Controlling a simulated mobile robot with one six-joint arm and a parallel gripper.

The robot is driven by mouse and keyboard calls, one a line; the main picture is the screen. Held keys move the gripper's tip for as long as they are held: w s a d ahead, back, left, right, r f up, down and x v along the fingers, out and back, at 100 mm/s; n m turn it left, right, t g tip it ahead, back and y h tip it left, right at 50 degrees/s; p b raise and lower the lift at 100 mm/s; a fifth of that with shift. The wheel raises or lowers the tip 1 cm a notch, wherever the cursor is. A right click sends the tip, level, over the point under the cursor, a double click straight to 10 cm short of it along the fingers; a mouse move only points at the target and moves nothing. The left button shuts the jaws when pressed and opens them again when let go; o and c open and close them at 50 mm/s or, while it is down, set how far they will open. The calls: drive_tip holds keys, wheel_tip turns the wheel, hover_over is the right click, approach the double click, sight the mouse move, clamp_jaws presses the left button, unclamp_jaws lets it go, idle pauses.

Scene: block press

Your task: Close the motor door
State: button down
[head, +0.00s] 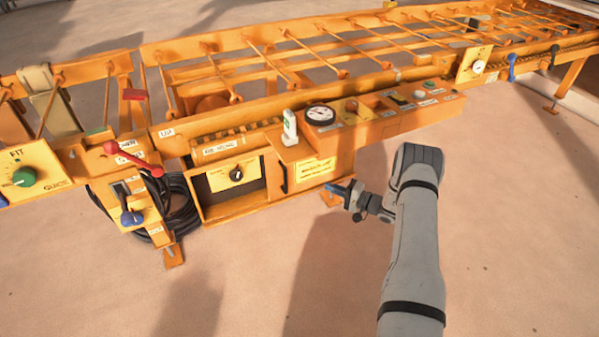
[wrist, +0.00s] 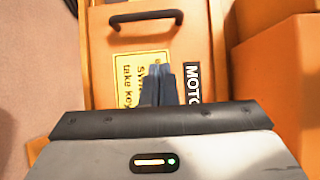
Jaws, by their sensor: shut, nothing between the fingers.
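The motor door (head: 300,190) is an orange panel with a black handle (head: 283,178) and a yellow label. It stands to the right of an uncovered compartment (head: 222,180), so the door is open. The wrist view shows the door (wrist: 203,50) with its handle (wrist: 146,17) across the top, sideways label text and a black "MOTO…" strip, partly hidden by my fingers. My gripper (head: 330,187) is shut and empty, in front of the door's right part, its tips pointing left. The fingers (wrist: 163,75) appear over the label; contact cannot be told.
A yellow panel with a black knob (head: 237,174) shows inside the compartment. A red lever (head: 135,158) and black cables (head: 183,215) are at the left. The floor (head: 270,270) in front is clear.

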drive_tip(key=s+a+b+x, duration=0.1)
drive_tip(key=s+b+x, duration=0.1)
drive_tip(key=x, duration=1.1)
drive_tip(key=shift+a+b, duration=0.25)
drive_tip(key=shift+b, duration=0.35)
